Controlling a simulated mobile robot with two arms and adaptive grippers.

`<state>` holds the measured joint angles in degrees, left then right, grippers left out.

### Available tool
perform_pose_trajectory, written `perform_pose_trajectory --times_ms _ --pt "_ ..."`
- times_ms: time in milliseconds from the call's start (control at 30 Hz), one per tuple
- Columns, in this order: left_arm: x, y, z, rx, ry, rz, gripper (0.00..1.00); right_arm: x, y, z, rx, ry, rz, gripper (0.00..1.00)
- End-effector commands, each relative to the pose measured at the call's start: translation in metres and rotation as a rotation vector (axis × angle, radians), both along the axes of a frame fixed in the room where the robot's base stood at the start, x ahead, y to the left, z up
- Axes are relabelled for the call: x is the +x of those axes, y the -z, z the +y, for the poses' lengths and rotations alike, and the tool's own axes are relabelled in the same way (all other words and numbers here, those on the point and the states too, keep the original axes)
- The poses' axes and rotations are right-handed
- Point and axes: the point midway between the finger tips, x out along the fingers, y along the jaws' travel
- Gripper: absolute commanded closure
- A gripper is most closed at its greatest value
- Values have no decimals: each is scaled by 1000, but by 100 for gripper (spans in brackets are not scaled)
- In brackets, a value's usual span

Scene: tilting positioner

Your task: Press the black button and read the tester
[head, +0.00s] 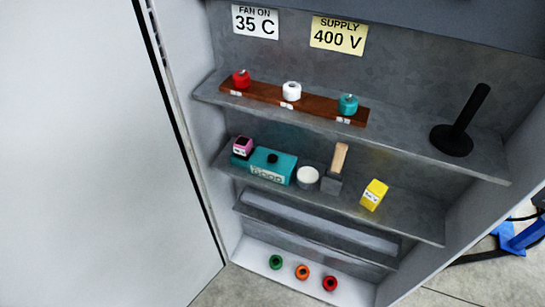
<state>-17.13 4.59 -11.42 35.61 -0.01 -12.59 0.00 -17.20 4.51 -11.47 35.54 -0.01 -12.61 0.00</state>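The tester appears to be the teal box (284,161) on the middle shelf of the open cabinet, left of the shelf's centre. A black round button (272,158) stands on its top. A pale display (266,174) is on its front, with characters too small to read surely. Neither of my grippers shows in the head view.
The shelf above holds a brown rail (325,110) and a black post (465,125). A cabinet door (80,150) stands open at left.

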Motion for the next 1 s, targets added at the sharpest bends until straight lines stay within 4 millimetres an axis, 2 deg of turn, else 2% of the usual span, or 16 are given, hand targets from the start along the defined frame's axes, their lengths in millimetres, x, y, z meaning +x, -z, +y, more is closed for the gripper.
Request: perform_pose_trajectory --times_ms 133,1000 --pt "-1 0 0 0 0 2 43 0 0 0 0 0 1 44" --pt "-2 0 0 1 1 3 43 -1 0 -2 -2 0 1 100"
